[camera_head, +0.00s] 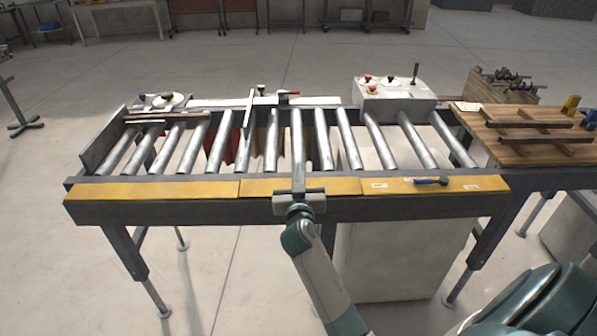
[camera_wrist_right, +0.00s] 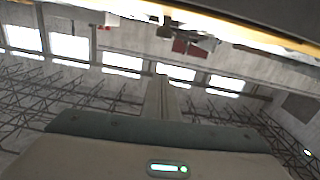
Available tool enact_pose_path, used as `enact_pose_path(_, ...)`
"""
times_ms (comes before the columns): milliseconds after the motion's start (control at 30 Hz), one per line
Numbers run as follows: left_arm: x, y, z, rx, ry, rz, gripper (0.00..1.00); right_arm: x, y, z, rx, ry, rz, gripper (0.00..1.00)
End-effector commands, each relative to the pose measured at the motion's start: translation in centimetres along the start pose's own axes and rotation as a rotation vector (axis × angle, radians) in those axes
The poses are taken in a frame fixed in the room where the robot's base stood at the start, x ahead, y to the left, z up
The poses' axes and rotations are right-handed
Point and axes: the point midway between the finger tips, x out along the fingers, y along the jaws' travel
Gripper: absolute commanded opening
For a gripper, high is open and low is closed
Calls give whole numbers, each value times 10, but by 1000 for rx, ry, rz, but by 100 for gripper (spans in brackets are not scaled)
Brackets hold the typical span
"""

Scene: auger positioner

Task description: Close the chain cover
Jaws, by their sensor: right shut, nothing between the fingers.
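A row of yellow cover panels (camera_head: 190,190) runs along the front rail of the roller table (camera_head: 150,211), with seams on both sides of the middle panel (camera_head: 335,186). The panels look flat; I cannot tell which part is the chain cover or whether it is open. My right gripper (camera_head: 298,180) reaches up from below to the front rail and overlaps the middle panel; contact is unclear. It is shut and empty, and its fingers (camera_wrist_right: 162,92) show in the right wrist view, below a yellow edge (camera_wrist_right: 250,28). My left gripper is not in view.
A blue-handled tool (camera_head: 431,181) lies on the right yellow panel. A control box (camera_head: 394,98) with red knobs stands at the back right. A wooden bench (camera_head: 510,150) with bars joins the right end. Metal rollers (camera_head: 365,150) fill the table. Floor in front at left is clear.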

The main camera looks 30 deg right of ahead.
Motion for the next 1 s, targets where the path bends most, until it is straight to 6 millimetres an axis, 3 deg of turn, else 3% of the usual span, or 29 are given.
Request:
enact_pose_path(400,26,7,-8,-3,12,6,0,-61,0,-5,1,1,0,0)
enact_pose_path(600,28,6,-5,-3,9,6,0,-72,1,-8,-1,-1,1,0)
enact_pose_path(1000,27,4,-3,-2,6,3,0,-72,-1,-9,0,-1,-2,0)
